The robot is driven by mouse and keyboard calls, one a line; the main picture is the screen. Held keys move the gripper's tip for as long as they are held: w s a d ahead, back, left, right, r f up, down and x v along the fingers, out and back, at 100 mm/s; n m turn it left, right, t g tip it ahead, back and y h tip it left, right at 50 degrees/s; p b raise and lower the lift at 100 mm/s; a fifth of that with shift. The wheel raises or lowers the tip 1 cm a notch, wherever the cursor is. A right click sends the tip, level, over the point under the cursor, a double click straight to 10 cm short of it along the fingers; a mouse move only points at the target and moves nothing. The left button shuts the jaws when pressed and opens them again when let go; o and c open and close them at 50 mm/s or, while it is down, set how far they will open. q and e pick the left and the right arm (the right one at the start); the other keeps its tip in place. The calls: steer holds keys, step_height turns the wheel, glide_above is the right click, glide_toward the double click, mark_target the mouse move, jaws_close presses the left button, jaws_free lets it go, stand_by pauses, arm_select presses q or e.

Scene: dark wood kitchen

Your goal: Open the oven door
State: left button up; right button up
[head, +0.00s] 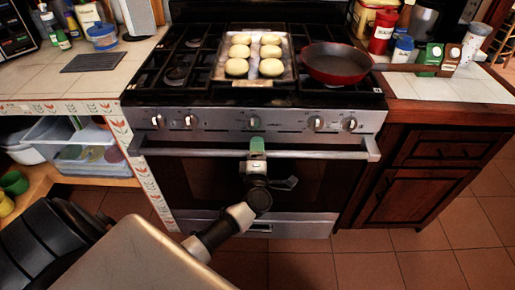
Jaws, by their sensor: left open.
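The oven door (319,179) is shut, with a dark glass front below the stove's row of knobs. Its long silver handle (195,152) runs across the top of the door. My left gripper (257,148) is at the middle of this handle, with its green fingertip part overlapping the bar in the picture. The gripper is open. I cannot tell whether the handle lies between the fingers, as the wrist hides that part. My right gripper does not show in the head view.
A tray of pale buns (287,70) and a red pan (337,65) stand on the stovetop. Dark wooden cabinets (426,165) are on the right, and an open shelf with a plastic bin (62,132) is on the left. Tiled floor (420,262) in front of the cabinets is clear.

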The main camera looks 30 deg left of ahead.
arm_select(q)
steer(key=shift+w+a, duration=0.1)
jaws_close()
stand_by(0.4)
